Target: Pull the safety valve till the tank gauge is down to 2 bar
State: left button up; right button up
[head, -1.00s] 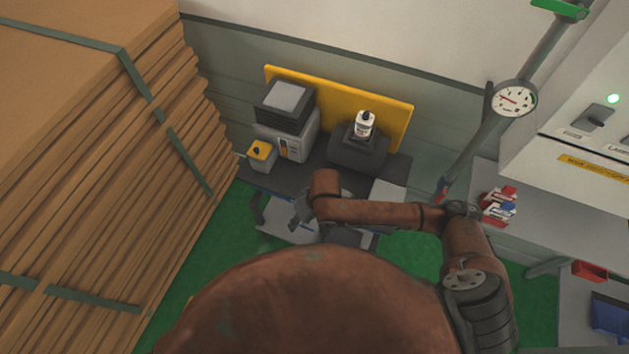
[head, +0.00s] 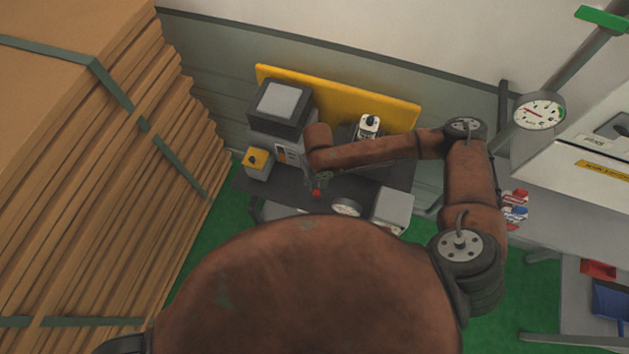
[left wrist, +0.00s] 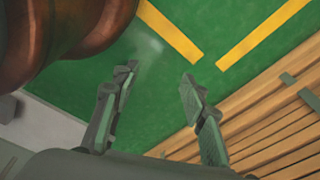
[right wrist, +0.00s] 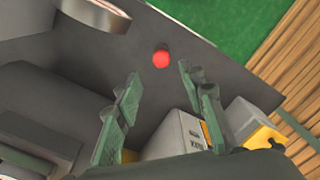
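A small red knob (head: 316,193), which looks like the safety valve's pull, sits over the dark bench. It also shows as a red ball in the right wrist view (right wrist: 161,58). A round gauge (head: 346,207) with a pale face stands just right of it; its reading is too small to make out. Its rim shows at the top left of the right wrist view (right wrist: 98,12). My right gripper (right wrist: 158,73) is open and empty, with the red knob just beyond and between its fingertips. My left gripper (left wrist: 158,76) is open and empty over the green floor.
A grey machine (head: 276,145), a yellow-topped box (head: 256,160) and a white bottle (head: 369,127) stand at the back of the bench (head: 270,190). Another gauge (head: 540,111) is on a pipe at right. Stacked boards (head: 90,200) fill the left.

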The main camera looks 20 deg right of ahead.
aim_at(317, 192)
notch_tip(317, 192, down, 6)
jog(key=shift+s+a+p, duration=0.1)
jog(key=shift+a+p, duration=0.05)
jog(key=shift+p, duration=0.15)
jog(key=shift+f, duration=0.45)
jog(key=c, duration=0.8)
grip_shut()
pick_arm(q)
jog(key=s, duration=0.4)
jog(key=shift+a+r, duration=0.1)
jog(key=shift+r, duration=0.15)
jog(key=shift+w, duration=0.3)
